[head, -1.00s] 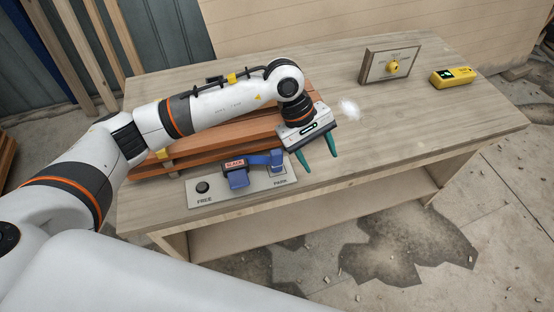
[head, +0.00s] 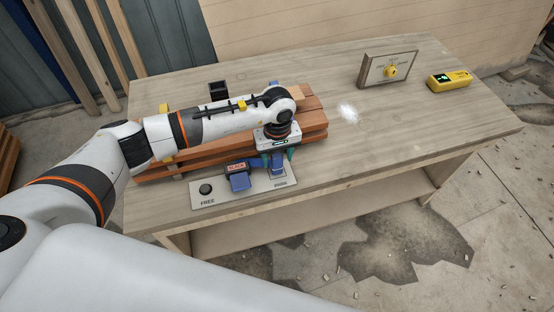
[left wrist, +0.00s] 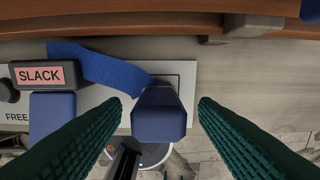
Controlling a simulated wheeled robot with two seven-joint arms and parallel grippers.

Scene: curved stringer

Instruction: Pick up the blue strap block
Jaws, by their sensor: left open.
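The blue strap block (left wrist: 160,122) stands between the two green fingers of my left gripper (left wrist: 160,106) in the left wrist view, with a gap on each side. It sits over the outlined square at the right end of a grey plate (left wrist: 118,64). A blue strap (left wrist: 105,67) runs from a dark box labelled SLACK (left wrist: 42,74) toward the block. In the head view, my left gripper (head: 278,161) points down, open, over the right end of the plate. The block (head: 278,168) is partly hidden there by the fingers. My right gripper is not in view.
Stacked reddish-brown boards (head: 312,118) lie right behind the gripper. A second blue block (left wrist: 52,112) is below the SLACK box, and a black knob (head: 205,189) is by FREE. A yellow-knobbed panel (head: 388,68) and yellow device (head: 450,80) stand on the clear right side.

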